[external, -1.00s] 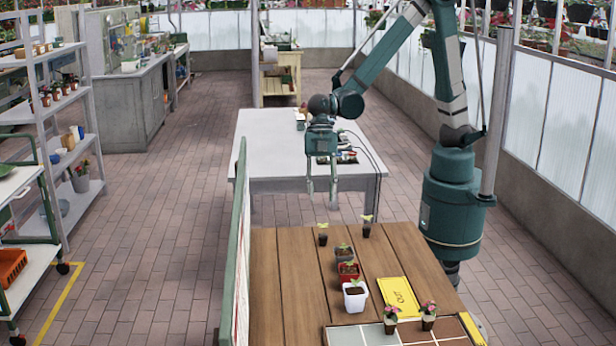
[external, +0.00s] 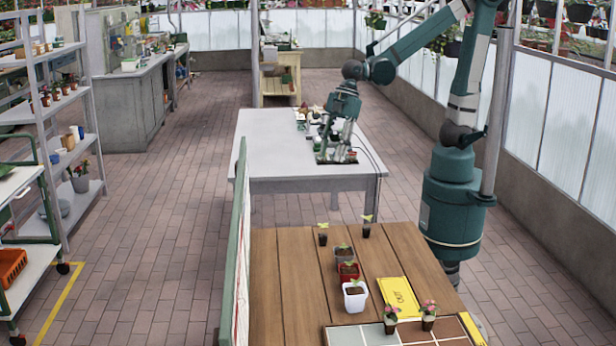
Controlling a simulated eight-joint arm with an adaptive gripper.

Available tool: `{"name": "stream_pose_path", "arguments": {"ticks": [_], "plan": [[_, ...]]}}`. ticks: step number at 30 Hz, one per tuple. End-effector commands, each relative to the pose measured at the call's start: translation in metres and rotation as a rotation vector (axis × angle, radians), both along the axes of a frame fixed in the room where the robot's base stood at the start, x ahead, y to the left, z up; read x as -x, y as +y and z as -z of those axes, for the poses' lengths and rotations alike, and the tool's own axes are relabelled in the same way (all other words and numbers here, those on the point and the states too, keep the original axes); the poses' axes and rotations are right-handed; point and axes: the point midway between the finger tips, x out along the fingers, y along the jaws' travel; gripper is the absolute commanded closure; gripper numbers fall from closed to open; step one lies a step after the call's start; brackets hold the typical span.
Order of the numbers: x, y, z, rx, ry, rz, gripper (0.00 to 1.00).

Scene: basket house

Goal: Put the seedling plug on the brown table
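My gripper (external: 336,155) is low over the right side of the white table, at a dark tray (external: 352,158) with small items in it. Its two fingers look apart and point down. The tray's contents are partly hidden by the gripper, and I cannot make out a plug between the fingers. The brown wooden table (external: 290,290) is in front. Two small dark seedling plugs with green leaves stand at its far edge, one on the left (external: 323,239) and one on the right (external: 366,231).
Several potted seedlings stand on the brown table, including a white pot (external: 355,300) and a red pot (external: 348,271). A yellow sign (external: 398,296) lies beside them. A green-edged panel (external: 239,240) rises along the left edge. The white table's left half (external: 265,145) is clear.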

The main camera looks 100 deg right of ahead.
Motion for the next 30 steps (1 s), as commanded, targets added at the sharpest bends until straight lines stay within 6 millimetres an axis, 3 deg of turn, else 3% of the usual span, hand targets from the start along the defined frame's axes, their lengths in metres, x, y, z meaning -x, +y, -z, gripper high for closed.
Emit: {"name": "stream_pose_path", "arguments": {"ticks": [15,30], "plan": [[0.050,-0.071,-0.036,-0.036,-0.064,0.375,0.67],[0.102,-0.130,-0.053,-0.106,-0.146,0.713,0.67]]}}
